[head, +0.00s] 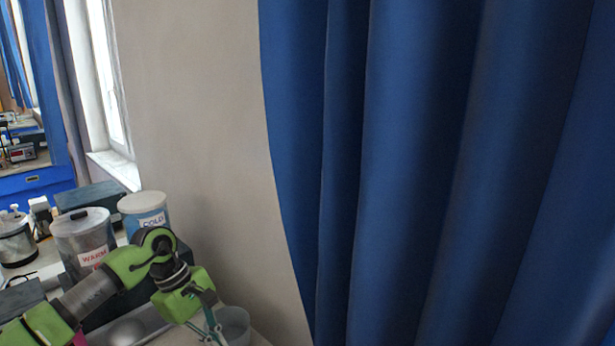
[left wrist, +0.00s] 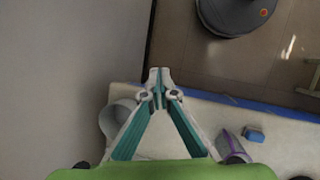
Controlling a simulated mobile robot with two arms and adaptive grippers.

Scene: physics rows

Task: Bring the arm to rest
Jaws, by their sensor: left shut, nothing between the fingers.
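My left arm comes in from the lower left in the head view, green and grey. Its gripper (head: 212,330) points down, close beside a clear tub (head: 237,320) at the table's end. In the left wrist view the fingertips (left wrist: 159,76) meet, with nothing between them. They show over the table's edge, where the white top gives way to the brown floor. I cannot tell their height above it. My right gripper is in neither view.
Canisters marked WARM (head: 83,238) and COLD (head: 144,214) stand behind my left arm. A blue curtain (head: 420,150) and beige wall (head: 200,110) close off the right. In the left wrist view a cup (left wrist: 232,148) and blue block (left wrist: 253,134) are on the table (left wrist: 200,103).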

